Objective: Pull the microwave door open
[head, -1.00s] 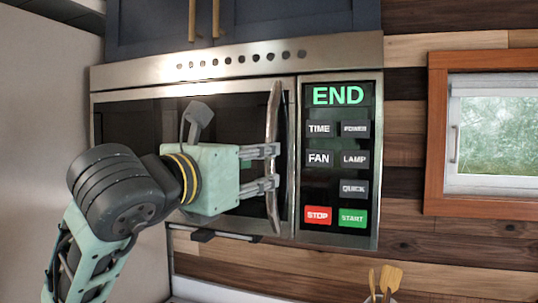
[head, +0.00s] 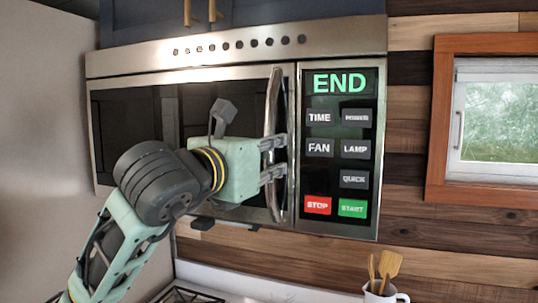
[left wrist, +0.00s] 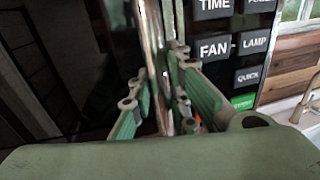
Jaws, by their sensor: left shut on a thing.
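The microwave (head: 235,57) is mounted under dark cabinets, with a dark glass door (head: 130,125) and a tall metal handle (head: 272,105) at the door's right edge. The door looks closed against the body. My left gripper (head: 275,158) is at the middle of the handle, with its two fingers pointing right. In the left wrist view, the handle (left wrist: 152,40) runs down between the fingers of my left gripper (left wrist: 163,100), which are shut on it. The gripper hides part of the door and handle. My right gripper is not in view.
The control panel (head: 340,150) with an END display is right of the handle. A window (head: 495,120) is farther right on the wood wall. A white mug (head: 385,297) with wooden utensils stands below right. A stove grate (head: 190,296) is below, with open space in between.

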